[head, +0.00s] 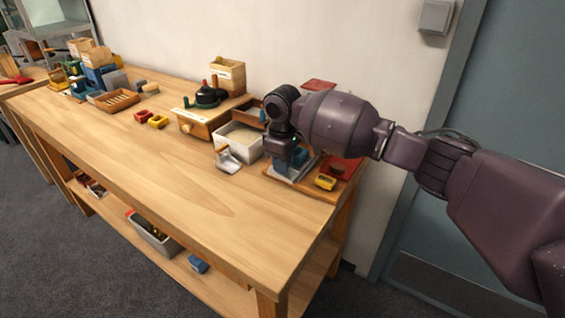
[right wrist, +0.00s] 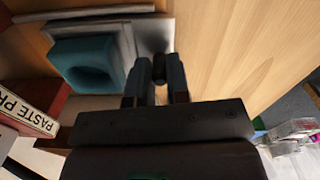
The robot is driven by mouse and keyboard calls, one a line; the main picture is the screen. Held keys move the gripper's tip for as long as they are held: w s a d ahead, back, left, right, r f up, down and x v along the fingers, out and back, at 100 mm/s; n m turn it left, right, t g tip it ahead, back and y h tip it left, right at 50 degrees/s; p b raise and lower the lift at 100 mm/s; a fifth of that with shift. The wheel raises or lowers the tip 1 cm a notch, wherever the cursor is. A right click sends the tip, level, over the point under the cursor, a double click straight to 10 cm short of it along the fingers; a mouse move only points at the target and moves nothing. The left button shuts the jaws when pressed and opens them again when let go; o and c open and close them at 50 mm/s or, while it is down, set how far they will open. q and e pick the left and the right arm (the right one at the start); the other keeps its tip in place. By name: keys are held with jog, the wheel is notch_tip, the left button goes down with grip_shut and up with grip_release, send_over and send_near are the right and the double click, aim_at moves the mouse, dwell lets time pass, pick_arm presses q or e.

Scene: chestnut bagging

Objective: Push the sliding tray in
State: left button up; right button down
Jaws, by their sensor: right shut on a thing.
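The sliding tray is probably the flat grey plate (head: 284,176) on a wooden board at the right end of the bench. It also shows in the right wrist view (right wrist: 152,38). A blue block with a round hollow (right wrist: 88,66) sits on it. My right gripper (right wrist: 157,80) is shut on a small dark knob (right wrist: 159,68) at the edge of the grey plate. In the head view my right gripper (head: 281,152) points down at the board, and my wrist hides part of the plate. My left gripper is not in view.
Beside the plate are a yellow block (head: 325,183) and a red piece (head: 343,165). A white bin (head: 239,139) and a metal scoop (head: 228,160) stand to the left. A box marked "PASTE PR" (right wrist: 30,108) is close by in the wrist view. The bench's front is clear.

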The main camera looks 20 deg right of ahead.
aim_at(296, 151)
jog(key=w+d, duration=0.3)
jog(key=d, duration=0.1)
jog(key=shift+w+d, duration=0.6)
jog(key=shift+d, duration=0.1)
jog(key=c, duration=1.1)
grip_release()
notch_tip(296, 151, up, 11)
jog(key=p, duration=0.1)
